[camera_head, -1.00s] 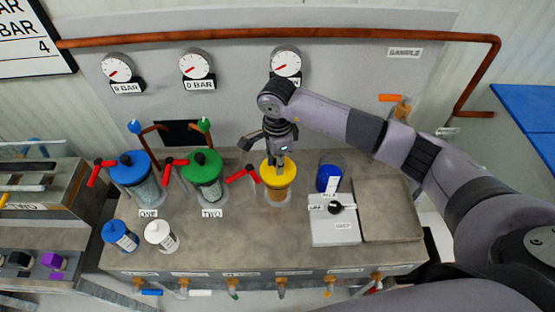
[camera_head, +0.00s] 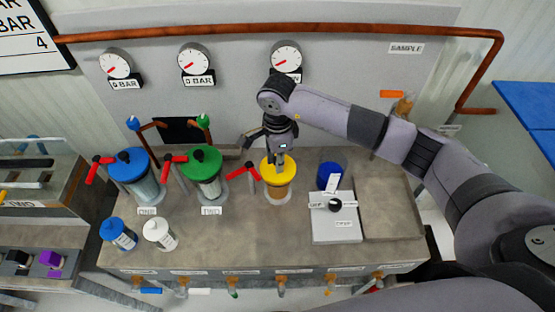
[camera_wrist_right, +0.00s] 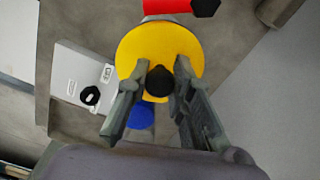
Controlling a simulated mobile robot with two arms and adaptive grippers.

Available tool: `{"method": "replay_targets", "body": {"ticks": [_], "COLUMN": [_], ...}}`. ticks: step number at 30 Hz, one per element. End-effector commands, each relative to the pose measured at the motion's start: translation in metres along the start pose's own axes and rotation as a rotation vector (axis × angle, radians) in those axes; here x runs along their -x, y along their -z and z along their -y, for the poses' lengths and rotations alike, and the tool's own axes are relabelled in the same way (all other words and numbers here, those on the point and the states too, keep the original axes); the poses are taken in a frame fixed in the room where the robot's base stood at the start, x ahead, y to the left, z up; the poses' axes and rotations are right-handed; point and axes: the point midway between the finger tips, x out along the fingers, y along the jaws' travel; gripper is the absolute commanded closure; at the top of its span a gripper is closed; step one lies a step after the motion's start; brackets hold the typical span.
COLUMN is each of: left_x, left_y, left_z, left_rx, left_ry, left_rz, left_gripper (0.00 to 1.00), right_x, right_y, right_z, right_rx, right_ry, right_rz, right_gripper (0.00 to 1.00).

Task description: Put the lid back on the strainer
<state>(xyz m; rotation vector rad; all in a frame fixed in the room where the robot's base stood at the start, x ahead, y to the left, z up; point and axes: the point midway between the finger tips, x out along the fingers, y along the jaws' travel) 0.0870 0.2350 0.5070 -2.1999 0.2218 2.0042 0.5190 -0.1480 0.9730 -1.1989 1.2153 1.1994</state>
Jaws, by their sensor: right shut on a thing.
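The strainer (camera_head: 279,191) is a clear cup with amber contents, standing at the middle of the bench. Its yellow lid (camera_head: 293,172) sits at the top of the cup; whether it is fully seated I cannot tell. The lid shows as a yellow disc with a black knob in the right wrist view (camera_wrist_right: 190,52). My right gripper (camera_head: 279,164) is directly above the lid, pointing down, with its fingers shut on the black knob (camera_wrist_right: 159,82). My left gripper is not in view.
A red-handled valve (camera_head: 245,174) is close left of the strainer. Green-lidded (camera_head: 203,160) and blue-lidded (camera_head: 130,163) strainers stand further left. A blue container (camera_head: 329,175) and a grey switch box (camera_head: 335,220) are to the right. Two small bottles stand at front left.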

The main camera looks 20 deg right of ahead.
Motion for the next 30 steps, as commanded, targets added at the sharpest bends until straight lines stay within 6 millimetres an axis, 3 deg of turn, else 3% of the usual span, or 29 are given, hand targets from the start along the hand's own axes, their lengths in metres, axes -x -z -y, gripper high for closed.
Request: {"method": "replay_targets", "body": {"ticks": [30], "left_x": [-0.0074], "left_y": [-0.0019], "left_z": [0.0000], "left_rx": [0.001], "left_ry": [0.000], "left_rz": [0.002], "left_gripper": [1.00], "right_x": [0.0006], "right_y": [0.0000], "right_z": [0.0003], "right_rx": [0.001], "right_ry": [0.001], "right_rz": [0.000], "right_gripper": [1.00]}}
